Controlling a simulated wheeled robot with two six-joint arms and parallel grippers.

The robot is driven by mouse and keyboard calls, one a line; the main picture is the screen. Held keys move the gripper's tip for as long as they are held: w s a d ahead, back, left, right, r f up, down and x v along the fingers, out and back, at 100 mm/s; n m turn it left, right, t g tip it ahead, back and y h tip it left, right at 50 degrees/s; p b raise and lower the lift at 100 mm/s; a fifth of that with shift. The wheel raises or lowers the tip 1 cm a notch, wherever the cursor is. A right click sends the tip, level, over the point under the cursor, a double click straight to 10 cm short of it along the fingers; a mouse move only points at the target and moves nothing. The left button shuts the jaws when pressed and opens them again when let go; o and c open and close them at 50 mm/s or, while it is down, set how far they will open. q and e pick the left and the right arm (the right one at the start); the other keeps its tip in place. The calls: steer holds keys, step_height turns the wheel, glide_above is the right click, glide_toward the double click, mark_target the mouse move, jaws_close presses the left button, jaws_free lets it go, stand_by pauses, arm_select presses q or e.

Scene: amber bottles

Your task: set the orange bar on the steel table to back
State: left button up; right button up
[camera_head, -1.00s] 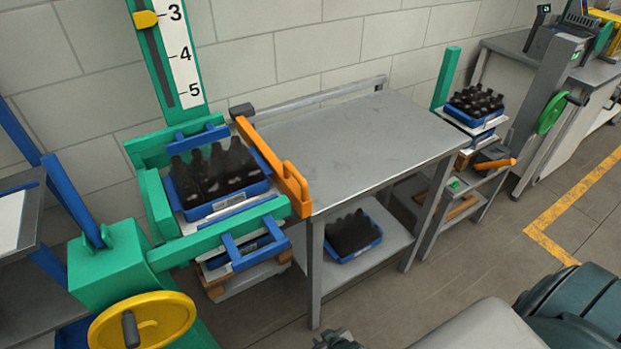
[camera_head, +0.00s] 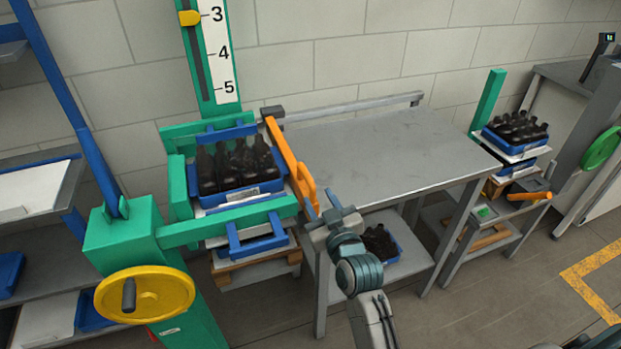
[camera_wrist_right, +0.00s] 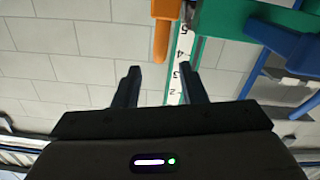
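The orange bar (camera_head: 284,148) lies along the left edge of the steel table (camera_head: 400,150), between the table top and the blue crate of dark bottles. My right gripper (camera_head: 321,200) is just in front of the handle; contact is not clear. In the right wrist view its two fingers (camera_wrist_right: 160,82) are apart with nothing between them, and an orange part (camera_wrist_right: 164,30) shows beyond them. My left gripper is not in view.
A green lift frame (camera_head: 180,236) with a yellow handwheel (camera_head: 145,294) holds the blue bottle crate (camera_head: 240,198) on the left. Another bottle crate (camera_head: 513,147) stands right of the table. The table top is bare. A crate (camera_head: 392,250) sits on its lower shelf.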

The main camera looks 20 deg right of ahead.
mark_target(312, 186)
steer(key=w+p, duration=0.2)
steer(key=w, duration=0.5)
steer(key=shift+w, duration=0.65)
jaws_close()
